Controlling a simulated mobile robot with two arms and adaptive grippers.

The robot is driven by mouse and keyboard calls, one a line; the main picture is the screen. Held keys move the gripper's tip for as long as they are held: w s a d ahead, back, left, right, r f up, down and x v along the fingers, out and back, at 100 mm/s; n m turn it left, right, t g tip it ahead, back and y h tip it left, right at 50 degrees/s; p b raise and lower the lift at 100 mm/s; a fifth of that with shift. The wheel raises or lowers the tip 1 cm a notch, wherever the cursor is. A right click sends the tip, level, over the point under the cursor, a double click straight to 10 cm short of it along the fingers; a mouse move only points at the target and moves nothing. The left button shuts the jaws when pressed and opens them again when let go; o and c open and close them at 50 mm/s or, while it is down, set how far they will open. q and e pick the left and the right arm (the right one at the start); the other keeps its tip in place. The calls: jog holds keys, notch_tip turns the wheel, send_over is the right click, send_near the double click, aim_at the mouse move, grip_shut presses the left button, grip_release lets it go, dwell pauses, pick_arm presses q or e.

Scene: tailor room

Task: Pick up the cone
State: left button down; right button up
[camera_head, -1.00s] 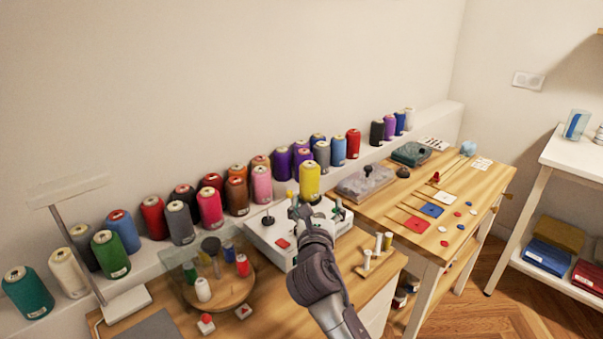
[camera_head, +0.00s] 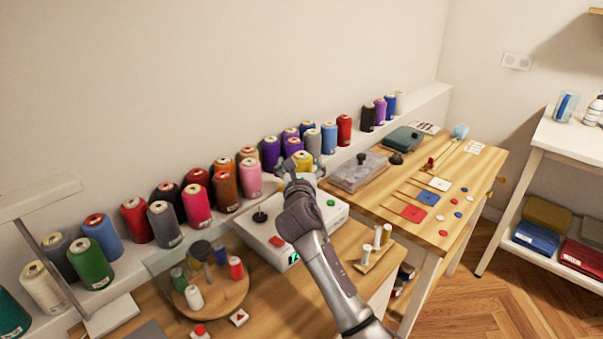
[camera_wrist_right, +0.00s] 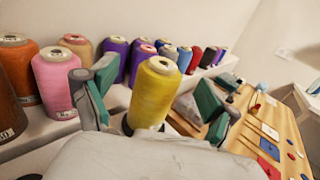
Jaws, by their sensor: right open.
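The yellow cone (camera_head: 304,158) stands upright. In the head view, my right gripper (camera_head: 301,175) hides its lower part. In the right wrist view, the yellow cone (camera_wrist_right: 155,95) is large and central, between the two green-padded fingers of my open right gripper (camera_wrist_right: 154,84). One finger is on each side, with visible gaps between the pads and the cone. The cone's base is hidden behind the gripper body. My left gripper is not in view.
Many coloured cones line the wall ledge, with a pink cone (camera_wrist_right: 56,84) close beside the left finger. Below my right arm is a white box (camera_head: 258,232) with buttons. A round wooden tray (camera_head: 235,295) of small spools stands left of it.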

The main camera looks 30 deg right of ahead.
aim_at(301, 158)
jog(key=x, duration=0.4)
jog(key=shift+w+d+f, duration=0.2)
jog(key=shift+w+d, duration=0.05)
jog(key=shift+d, duration=0.1)
jog(key=shift+s, duration=0.1)
jog(key=shift+r, duration=0.1)
grip_shut()
